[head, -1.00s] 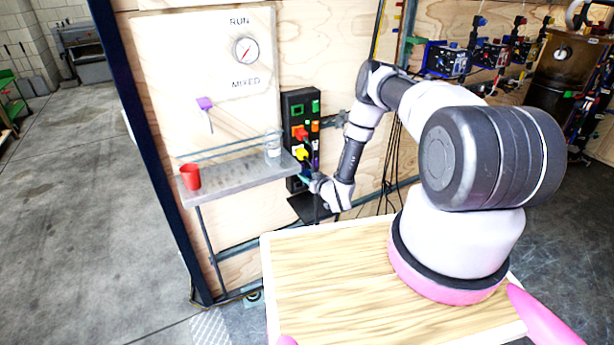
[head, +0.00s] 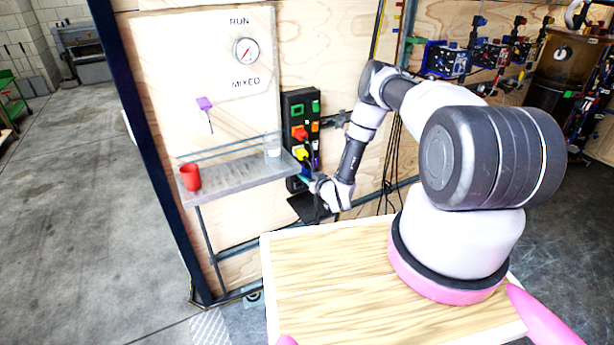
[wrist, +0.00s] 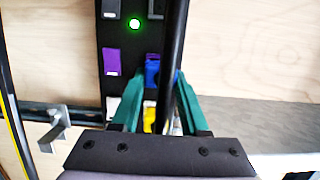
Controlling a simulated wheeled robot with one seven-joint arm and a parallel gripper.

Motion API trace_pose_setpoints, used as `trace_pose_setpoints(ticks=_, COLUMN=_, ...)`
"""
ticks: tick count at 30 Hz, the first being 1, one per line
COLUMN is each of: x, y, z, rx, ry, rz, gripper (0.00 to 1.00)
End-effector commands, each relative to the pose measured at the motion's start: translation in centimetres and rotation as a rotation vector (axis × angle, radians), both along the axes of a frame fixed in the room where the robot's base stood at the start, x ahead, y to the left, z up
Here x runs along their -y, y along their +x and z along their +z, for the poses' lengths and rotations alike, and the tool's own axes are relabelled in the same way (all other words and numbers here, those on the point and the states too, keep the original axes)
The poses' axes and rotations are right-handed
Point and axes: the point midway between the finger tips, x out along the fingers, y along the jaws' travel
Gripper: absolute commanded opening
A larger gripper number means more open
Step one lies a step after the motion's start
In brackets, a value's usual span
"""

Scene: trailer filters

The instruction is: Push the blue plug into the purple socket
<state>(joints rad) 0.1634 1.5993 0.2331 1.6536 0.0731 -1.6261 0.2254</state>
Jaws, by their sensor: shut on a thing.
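The blue plug (wrist: 152,68) is between the tips of my gripper's green fingers (wrist: 161,76) in the wrist view, which are shut on it. A black cable runs close in front and hides part of the plug. In the head view my gripper (head: 312,182) is at the lower part of the black panel (head: 290,108), and the plug is hard to make out.
A red plug (head: 299,133) and a yellow plug (head: 301,154) are on the panel above my gripper. A green light (wrist: 134,23) glows on it. A grey shelf (head: 235,180) with a red cup (head: 191,178) stands to the left. Dark cables hang to the right.

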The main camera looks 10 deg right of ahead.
Motion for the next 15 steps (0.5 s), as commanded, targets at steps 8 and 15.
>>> trace_pose_setpoints(ticks=8, x=-0.2, y=0.5, z=0.0, rx=0.002, ry=0.000, rz=0.000, gripper=0.00)
trace_pose_setpoints(ticks=15, x=-0.4, y=1.1, z=0.0, rx=0.001, ry=0.000, rz=0.001, gripper=0.00)
